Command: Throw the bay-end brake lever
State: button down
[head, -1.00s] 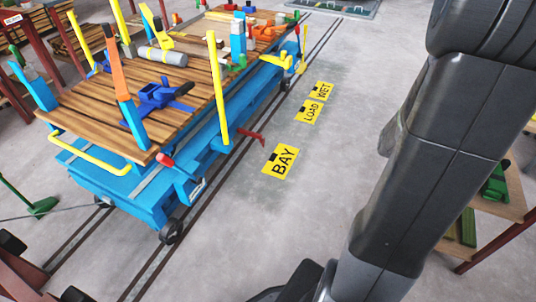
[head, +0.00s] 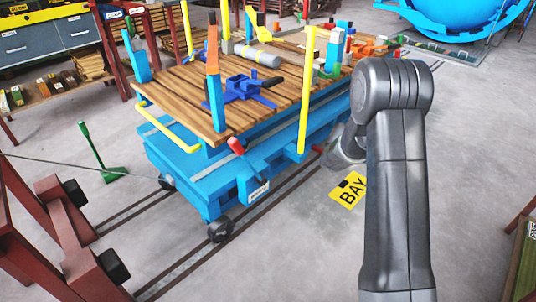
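A lever with a red grip (head: 236,146) stands out from the near corner of the blue cart (head: 196,176), above a small white label whose text is too small to read. The grip leans up and to the left. The yellow BAY floor sign (head: 348,190) lies beside this end of the cart, partly hidden by my arm. My arm rises at the right of the head view, well apart from the red-gripped lever. A grey part of my wrist shows behind the forearm, but my gripper's fingers are hidden.
The cart stands on floor rails with wooden decking, a blue clamp (head: 245,88) and upright posts. A green floor lever (head: 100,152) with a cable stands left. Red frame beams (head: 75,240) with black rollers fill the lower left.

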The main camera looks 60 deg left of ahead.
aim_at(233, 142)
jog(key=j+u, duration=0.1)
jog(key=u, duration=0.35)
jog(key=i+u, duration=0.1)
jog(key=u, duration=0.8)
jog(key=i+u, duration=0.15)
jog(key=u, duration=0.7)
jog(key=i+j, duration=0.05)
